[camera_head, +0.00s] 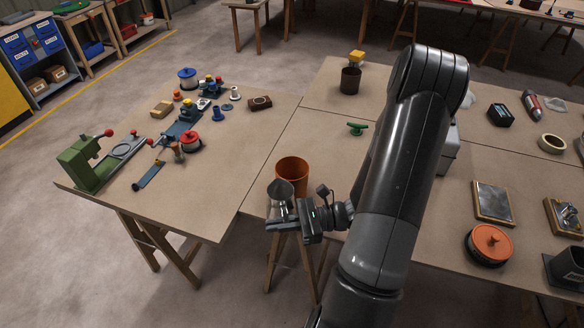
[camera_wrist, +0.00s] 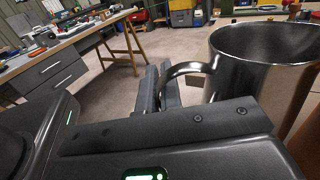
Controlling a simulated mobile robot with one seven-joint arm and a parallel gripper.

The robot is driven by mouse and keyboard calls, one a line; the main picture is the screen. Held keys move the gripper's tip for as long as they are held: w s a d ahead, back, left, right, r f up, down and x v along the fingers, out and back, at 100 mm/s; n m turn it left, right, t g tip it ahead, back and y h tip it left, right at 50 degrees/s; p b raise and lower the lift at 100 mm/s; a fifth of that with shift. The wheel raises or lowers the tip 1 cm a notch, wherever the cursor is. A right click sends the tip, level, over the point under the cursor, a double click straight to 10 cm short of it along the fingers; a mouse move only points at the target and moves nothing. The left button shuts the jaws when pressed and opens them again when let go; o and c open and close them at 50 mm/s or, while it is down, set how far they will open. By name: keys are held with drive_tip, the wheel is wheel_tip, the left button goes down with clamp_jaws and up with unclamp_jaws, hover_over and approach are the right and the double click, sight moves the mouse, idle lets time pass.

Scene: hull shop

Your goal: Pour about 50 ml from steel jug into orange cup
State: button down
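The orange cup (camera_head: 292,172) stands upright near the front edge of the table, its inside facing my head camera. The steel jug (camera_head: 280,204) is in front of the cup and overlaps its lower left in the head view. In the wrist view the jug (camera_wrist: 262,80) fills the right side, with its rim up and its contents not visible. My gripper (camera_wrist: 164,92) is shut on the jug's handle (camera_wrist: 182,70) and holds the jug off the table. I cannot tell the jug's exact tilt. An orange-brown surface at the right edge of the wrist view looks like the cup.
A dark brown container (camera_head: 350,82) and a green cleat (camera_head: 357,128) stand farther back. A green machine (camera_head: 88,160) and several small parts sit on the left table. An orange-lidded pot (camera_head: 489,244) is on the right.

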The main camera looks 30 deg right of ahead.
drive_tip(key=shift+m+t+h, duration=0.3)
drive_tip(key=shift+m+t, duration=0.3)
drive_tip(key=shift+t, duration=0.2)
drive_tip(key=s, duration=0.1)
drive_tip(key=s+d+f, duration=0.1)
drive_tip(key=s, duration=0.1)
drive_tip(key=s+d, duration=0.1)
drive_tip(key=shift+s+f, duration=0.3)
drive_tip(key=shift+s, duration=0.05)
drive_tip(key=shift+w, duration=0.1)
drive_tip(key=w+d+r+m, duration=0.1)
drive_tip(key=w+r+m, duration=0.1)
drive_tip(key=r+m, duration=0.1)
drive_tip(key=w+d+r+m, duration=0.1)
drive_tip(key=w+r+m, duration=0.2)
drive_tip(key=r, duration=0.3)
drive_tip(key=w+d+r+m, duration=0.1)
drive_tip(key=w+r+m, duration=0.2)
drive_tip(key=r+m, duration=0.1)
drive_tip(key=shift+r, duration=0.65)
drive_tip(key=shift+w+d+r+m+g, duration=0.2)
drive_tip(key=shift+w+m, duration=0.3)
drive_tip(key=shift+m, duration=0.25)
drive_tip(key=shift+w+d+r+m+g, duration=0.1)
drive_tip(key=shift+w+d+m+g, duration=0.1)
drive_tip(key=shift+w+m, duration=0.45)
drive_tip(key=shift+w+d+r+m, duration=0.15)
drive_tip(key=shift+r+m, duration=0.15)
drive_tip(key=shift+m, duration=0.2)
